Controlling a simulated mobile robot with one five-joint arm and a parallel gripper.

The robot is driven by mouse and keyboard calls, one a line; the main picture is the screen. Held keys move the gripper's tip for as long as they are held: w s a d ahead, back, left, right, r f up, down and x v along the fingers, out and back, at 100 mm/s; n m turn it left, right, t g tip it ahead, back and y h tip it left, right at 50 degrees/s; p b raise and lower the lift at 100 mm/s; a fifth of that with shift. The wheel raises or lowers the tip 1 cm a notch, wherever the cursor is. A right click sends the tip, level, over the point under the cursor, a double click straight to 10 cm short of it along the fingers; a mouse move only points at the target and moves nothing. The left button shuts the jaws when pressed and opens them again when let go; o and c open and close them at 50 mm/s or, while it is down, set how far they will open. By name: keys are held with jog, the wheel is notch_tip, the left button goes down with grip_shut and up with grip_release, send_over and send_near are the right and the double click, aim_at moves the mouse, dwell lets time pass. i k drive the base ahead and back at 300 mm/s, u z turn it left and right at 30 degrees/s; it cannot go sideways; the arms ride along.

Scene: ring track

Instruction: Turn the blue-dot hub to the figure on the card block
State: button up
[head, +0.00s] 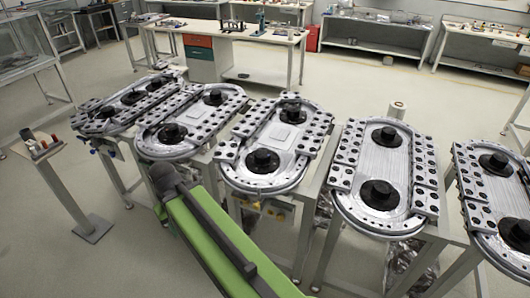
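Several oval ring tracks stand in a row on tables, each with black round hubs on it. On the middle track (228,150), a near hub (262,160) and a far hub (291,107) show. The track to its right carries a near hub (379,193) and a far hub (387,136). The track to its left carries a near hub (172,133) and a far hub (214,97). I cannot make out a blue dot on any hub. No card block with a readable figure can be made out. My gripper's fingers do not show; only my green arm is in view, in front of the tracks.
A narrow stand (72,190) at the left holds small coloured items. Another track (490,190) is cut off at the right edge. A workbench (190,62) with drawers stands behind. Open floor (385,85) lies between the tracks and the back benches.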

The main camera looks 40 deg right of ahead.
aim_at(263, 157)
jog(key=z, duration=0.25)
jog(key=i, duration=1.05)
jog(key=u, duration=0.5)
